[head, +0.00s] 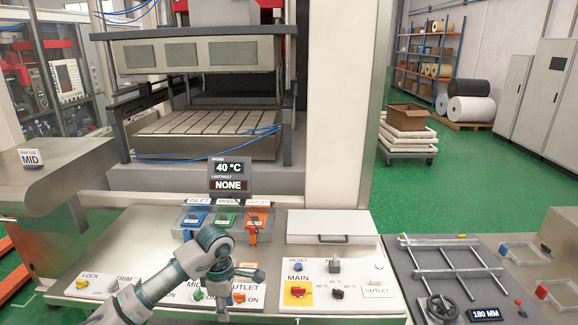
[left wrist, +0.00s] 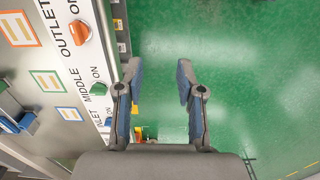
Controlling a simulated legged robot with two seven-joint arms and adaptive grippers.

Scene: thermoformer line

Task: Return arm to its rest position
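My left arm (head: 180,268) reaches in from the lower left and bends over the front control panel (head: 130,260). My left gripper (left wrist: 158,72) is open and empty in the left wrist view, its two fingers apart with green floor between them. In the head view the left gripper (head: 252,271) is small and sits in front of the panel's middle and outlet switches, partly covering their labels. In the left wrist view the orange outlet knob (left wrist: 79,32) and green middle knob (left wrist: 98,89) are left of the fingers, apart from them. My right gripper is in neither view.
A grey frame station (head: 452,270) stands further right. Green floor (head: 460,185) is open beyond.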

